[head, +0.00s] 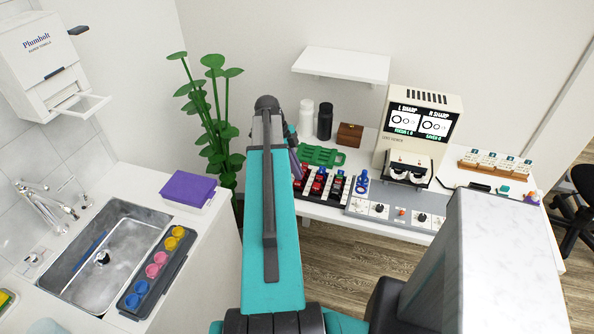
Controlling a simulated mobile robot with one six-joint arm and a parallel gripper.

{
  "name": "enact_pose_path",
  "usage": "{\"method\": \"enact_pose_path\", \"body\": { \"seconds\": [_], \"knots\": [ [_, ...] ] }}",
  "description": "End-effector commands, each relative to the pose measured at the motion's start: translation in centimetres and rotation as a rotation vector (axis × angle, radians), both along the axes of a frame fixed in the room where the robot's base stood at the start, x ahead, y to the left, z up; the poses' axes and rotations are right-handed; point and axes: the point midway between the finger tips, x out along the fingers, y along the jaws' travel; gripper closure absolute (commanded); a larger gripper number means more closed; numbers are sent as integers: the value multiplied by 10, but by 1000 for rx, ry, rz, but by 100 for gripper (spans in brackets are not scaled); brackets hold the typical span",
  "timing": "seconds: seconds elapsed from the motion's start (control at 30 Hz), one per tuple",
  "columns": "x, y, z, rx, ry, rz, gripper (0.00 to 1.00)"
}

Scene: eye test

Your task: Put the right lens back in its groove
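A lens rack (331,187) with rows of dark slots holds several red and blue pieces that look like lenses. It stands on the white bench behind my arm. A blue ring-shaped piece (362,182) is at the rack's right end, by the grey control panel; I cannot tell whether it sits in a groove. A beige vision tester (421,122) shows "L SHARP" and "R SHARP" on its screen, with a dark-fronted viewer (408,172) below. My arm hides the rack's left side. My gripper's fingers cannot be made out behind the arm.
A grey panel (399,213) with knobs fronts the bench. A green tray (321,155), two bottles and a brown box (349,135) stand behind the rack. A labelled wooden rack (495,164) is at right. A sink (118,255) and a tray of coloured cups (153,272) are at left.

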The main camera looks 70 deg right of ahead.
Motion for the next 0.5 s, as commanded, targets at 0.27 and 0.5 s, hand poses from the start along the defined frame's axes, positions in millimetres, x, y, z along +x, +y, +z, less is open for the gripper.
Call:
{"method": "enact_pose_path", "body": {
  "seconds": [0.27, 0.5],
  "knots": [
    [0, 0, -6, 0, 0, 0, 100],
    [0, 0, -10, 0, 0, 0, 100]
  ]
}}
